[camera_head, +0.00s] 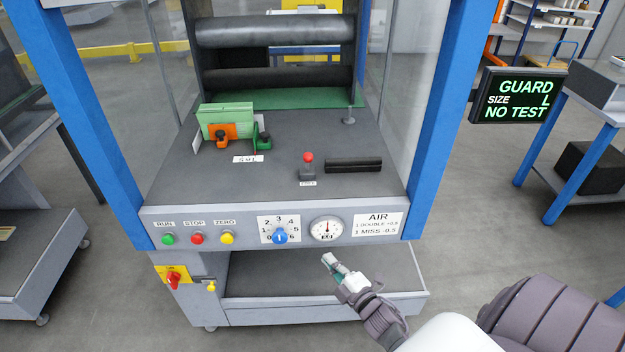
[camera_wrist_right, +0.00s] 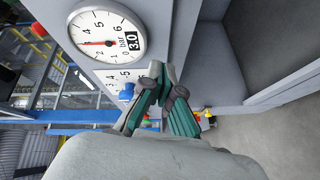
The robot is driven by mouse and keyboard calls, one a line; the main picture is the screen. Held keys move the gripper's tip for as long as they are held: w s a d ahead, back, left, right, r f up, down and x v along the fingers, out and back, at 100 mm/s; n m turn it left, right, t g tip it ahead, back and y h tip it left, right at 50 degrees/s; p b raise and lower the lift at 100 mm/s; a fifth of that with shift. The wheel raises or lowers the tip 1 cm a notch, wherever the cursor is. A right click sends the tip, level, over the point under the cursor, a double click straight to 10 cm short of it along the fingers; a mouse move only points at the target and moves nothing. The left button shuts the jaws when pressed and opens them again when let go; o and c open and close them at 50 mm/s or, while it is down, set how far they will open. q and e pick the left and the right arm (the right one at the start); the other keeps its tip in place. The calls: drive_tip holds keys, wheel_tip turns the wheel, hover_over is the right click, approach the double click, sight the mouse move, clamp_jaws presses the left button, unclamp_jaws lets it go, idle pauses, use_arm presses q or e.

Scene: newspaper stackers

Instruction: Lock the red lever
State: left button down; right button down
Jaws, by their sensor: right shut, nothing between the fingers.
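A small lever with a red knob (camera_head: 308,157) stands upright on a dark block on the grey machine deck, with a small label in front that is too small to read. A red rotary handle (camera_head: 173,279) sits on a yellow plate at the lower left of the machine front. My right gripper (camera_head: 328,261) is shut and empty, in front of the machine below the gauge and apart from both red parts. In the right wrist view its green-and-grey fingers (camera_wrist_right: 160,88) are close to the panel. My left gripper is not in view.
The front panel holds RUN, STOP and ZERO buttons (camera_head: 198,238), a blue dial knob (camera_head: 280,237) and a pressure gauge (camera_head: 326,229). A black bar (camera_head: 353,165) lies right of the lever. Blue posts (camera_head: 446,90) flank the deck. A screen (camera_head: 518,96) reads GUARD, SIZE L, NO TEST.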

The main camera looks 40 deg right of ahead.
wheel_tip(320, 180, up, 16)
drive_tip(key=d+n+t+y+b, duration=0.1)
drive_tip(key=n+t+y, duration=0.2)
drive_tip(key=n, duration=0.5)
drive_tip(key=shift+w+d+f+t, duration=0.15)
drive_tip(key=shift+d+t, duration=0.1)
drive_tip(key=shift+t, duration=0.35)
drive_tip(key=p, duration=0.1)
approach(308, 163)
drive_tip(key=a, duration=0.1)
drive_tip(key=w+a+r, duration=0.1)
drive_tip(key=a, duration=0.1)
drive_tip(key=w+a+r, duration=0.1)
drive_tip(key=a, duration=0.1)
drive_tip(key=shift+r, duration=0.15)
drive_tip(key=shift+w+d+r+p, duration=0.15)
drive_tip(key=shift+w+d+r, duration=0.25)
drive_tip(key=shift+w, duration=0.2)
drive_tip(key=shift+w+d+r+p, duration=0.15)
drive_tip(key=shift+w+d+r, duration=0.15)
drive_tip(key=shift+w+d, duration=0.3)
drive_tip(key=shift+w+d+r, duration=0.15)
drive_tip(key=shift+w+d, duration=0.05)
drive_tip(key=shift+w, duration=0.1)
